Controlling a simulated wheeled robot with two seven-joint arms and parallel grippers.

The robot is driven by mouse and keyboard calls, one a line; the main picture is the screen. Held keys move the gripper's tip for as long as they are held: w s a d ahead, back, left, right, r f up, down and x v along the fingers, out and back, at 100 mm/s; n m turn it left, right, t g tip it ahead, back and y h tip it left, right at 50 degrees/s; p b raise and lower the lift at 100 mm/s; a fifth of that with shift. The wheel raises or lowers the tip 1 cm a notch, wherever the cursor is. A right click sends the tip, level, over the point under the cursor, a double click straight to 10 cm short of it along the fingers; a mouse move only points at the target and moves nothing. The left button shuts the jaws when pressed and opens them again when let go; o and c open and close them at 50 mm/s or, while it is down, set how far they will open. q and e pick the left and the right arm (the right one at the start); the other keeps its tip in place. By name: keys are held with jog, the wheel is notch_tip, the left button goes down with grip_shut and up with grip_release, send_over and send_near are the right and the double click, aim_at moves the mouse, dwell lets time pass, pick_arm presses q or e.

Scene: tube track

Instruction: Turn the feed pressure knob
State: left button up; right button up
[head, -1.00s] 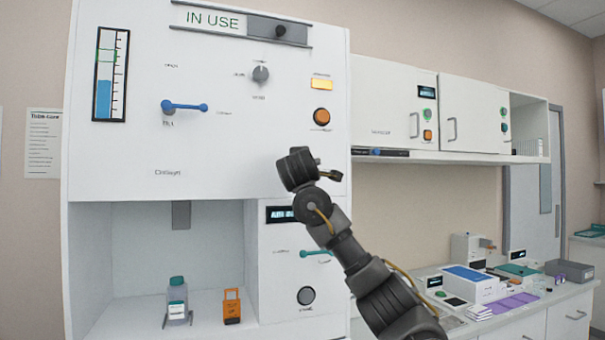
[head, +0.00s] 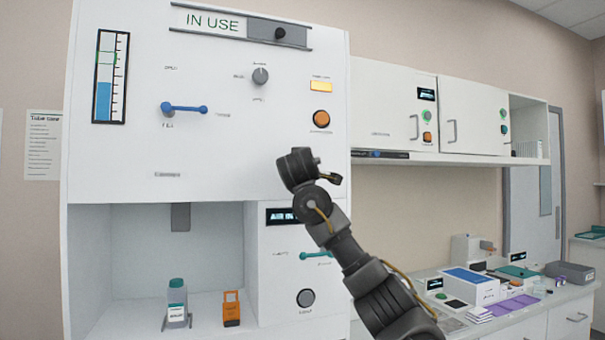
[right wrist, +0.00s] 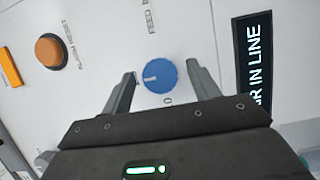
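The feed pressure knob (right wrist: 160,76) is a round blue dial with a white pointer line, on the white panel in the right wrist view. Part of a "FEED" label shows beside it. My right gripper (right wrist: 160,72) is open, with one finger on each side of the knob and a small gap to each. I cannot tell how deep the fingertips reach along the knob. In the head view my right arm (head: 318,205) reaches up to the panel and hides the knob. My left gripper is in neither view.
An orange button (head: 321,118) and a lit yellow lamp (head: 321,86) sit above my arm. A dark display reading "R IN LINE" (right wrist: 258,65) is right of the knob. A blue lever (head: 186,107) and grey knob (head: 261,75) are further left. A bottle (head: 177,302) stands in the lower bay.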

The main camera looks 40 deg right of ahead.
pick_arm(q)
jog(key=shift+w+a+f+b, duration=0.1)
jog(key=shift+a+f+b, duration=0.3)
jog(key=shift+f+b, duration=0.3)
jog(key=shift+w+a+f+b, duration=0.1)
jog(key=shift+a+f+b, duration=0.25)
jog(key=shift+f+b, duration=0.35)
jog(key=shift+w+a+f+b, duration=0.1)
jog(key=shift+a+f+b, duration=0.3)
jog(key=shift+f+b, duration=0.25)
pick_arm(e)
jog(key=v, duration=1)
jog(key=shift+s+a, duration=0.25)
jog(key=shift+s, duration=0.1)
